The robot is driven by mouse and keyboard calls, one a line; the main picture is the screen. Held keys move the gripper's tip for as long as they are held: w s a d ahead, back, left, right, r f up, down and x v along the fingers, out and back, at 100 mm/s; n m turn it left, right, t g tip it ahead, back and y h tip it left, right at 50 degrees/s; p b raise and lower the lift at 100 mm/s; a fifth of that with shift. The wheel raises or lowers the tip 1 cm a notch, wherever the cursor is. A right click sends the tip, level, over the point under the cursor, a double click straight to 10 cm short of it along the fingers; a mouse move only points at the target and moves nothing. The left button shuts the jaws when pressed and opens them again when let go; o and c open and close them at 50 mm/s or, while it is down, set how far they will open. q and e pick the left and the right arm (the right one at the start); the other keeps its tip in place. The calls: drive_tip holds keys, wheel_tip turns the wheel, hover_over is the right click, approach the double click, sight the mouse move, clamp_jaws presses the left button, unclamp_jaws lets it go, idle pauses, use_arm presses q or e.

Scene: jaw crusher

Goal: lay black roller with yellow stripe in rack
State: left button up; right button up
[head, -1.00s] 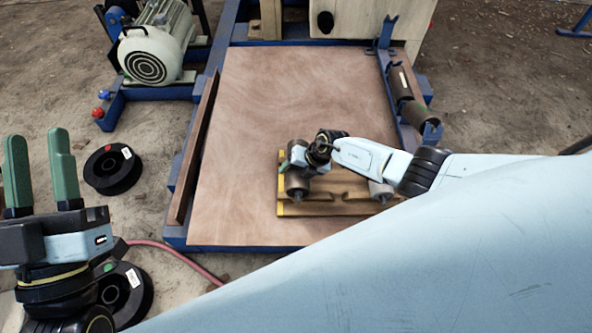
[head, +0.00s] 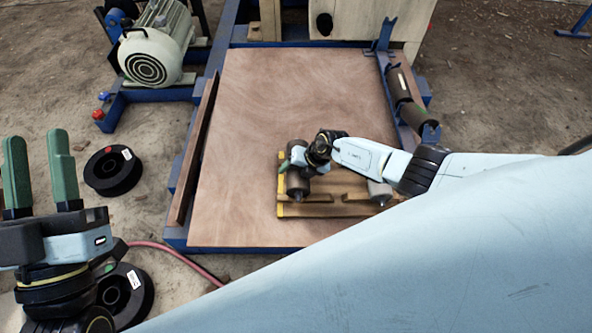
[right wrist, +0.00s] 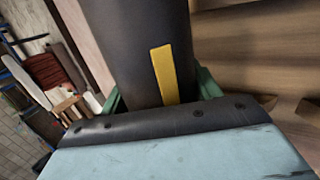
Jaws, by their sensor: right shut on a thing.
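The black roller with a yellow stripe (right wrist: 172,75) runs between the green fingers of my right gripper (right wrist: 160,92) in the right wrist view, and they are shut on it. In the head view, my right gripper (head: 305,157) is over the left end of the wooden rack (head: 335,210), with the grey-looking roller (head: 297,185) under it. I cannot tell whether the roller rests in the rack. Another roller (head: 380,190) sits at the rack's right, partly hidden by my arm. My left gripper (head: 38,170) is open and empty at the left.
The rack stands on a brown board (head: 270,110) with a blue frame. More dark rollers (head: 400,88) lie in a blue holder at its right edge. A motor (head: 155,50) stands back left. Two black spools (head: 112,170) lie on the floor. The board's upper middle is clear.

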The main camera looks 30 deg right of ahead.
drive_tip(key=shift+w+f+b, duration=0.1)
drive_tip(key=shift+f+b, duration=0.8)
drive_tip(key=shift+f, duration=0.05)
drive_tip(key=o, duration=1.2)
drive_tip(key=shift+f, duration=0.1)
drive_tip(key=o, duration=0.5)
drive_tip(key=shift+c, duration=0.2)
drive_tip(key=shift+o, duration=0.3)
drive_tip(key=shift+d, duration=0.1)
drive_tip(key=shift+s+d+f, duration=0.1)
drive_tip(key=shift+s+d, duration=0.05)
drive_tip(key=shift+s, duration=0.05)
drive_tip(key=shift+s+f, duration=0.1)
drive_tip(key=shift+s, duration=0.05)
drive_tip(key=a+p+v, duration=0.1)
drive_tip(key=p+v, duration=0.9)
drive_tip(key=v, duration=0.3)
drive_tip(key=shift+w+r, duration=0.2)
drive_tip(key=shift+r, duration=0.3)
